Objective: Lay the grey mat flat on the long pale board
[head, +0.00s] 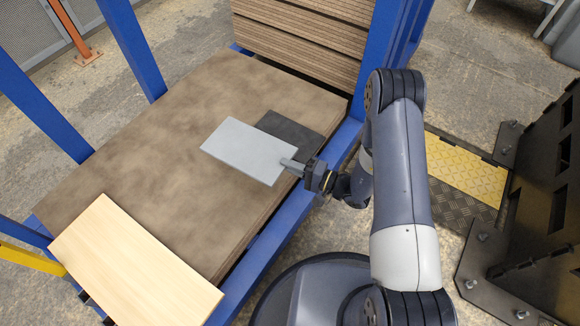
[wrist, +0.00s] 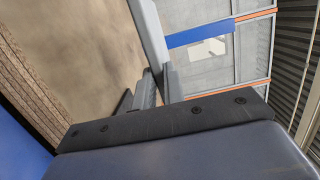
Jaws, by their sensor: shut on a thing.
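The grey mat (head: 245,148) is a light grey flat rectangle, seen in the head view above the big brown panel. My gripper (head: 291,164) is shut on its right edge. In the wrist view the mat (wrist: 149,35) shows nearly edge-on, rising from between the fingers (wrist: 157,88). The long pale board (head: 135,262) lies at the lower left of the head view, along the near left end of the brown panel. Its top is bare. The mat is well apart from it, up and to the right.
The brown panel (head: 180,140) lies in a blue frame (head: 128,45) with upright posts. A dark patch (head: 292,132) shows behind the mat; I cannot tell whether it is a sheet or shadow. Stacked brown boards (head: 300,35) stand at the back. A dark rack (head: 545,190) is at the right.

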